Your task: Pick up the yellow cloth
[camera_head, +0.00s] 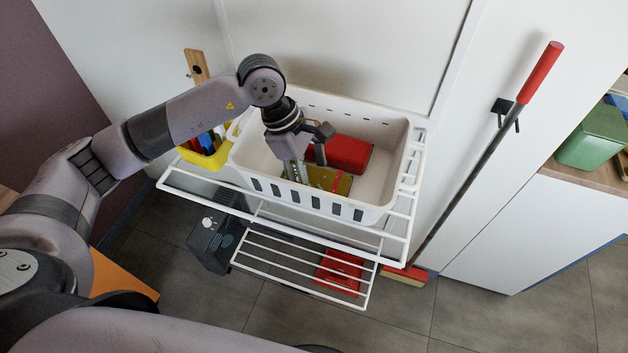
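A yellow, folded-looking piece (338,183), which fits the yellow cloth, lies in the white basket (363,206) near its front wall. My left gripper (308,167) points down into the basket at the left end of the yellow piece and partly covers it. Its two fingers are apart, with no object clearly held between them. Whether the fingertips touch the cloth cannot be told. My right gripper is not in view.
A red box-like thing (349,153) lies behind the cloth in the basket. The basket stands on a white wire rack (395,246). A yellow container (206,160) stands to its left. A red-handled pole (470,180) leans at the right. The basket's right end is clear.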

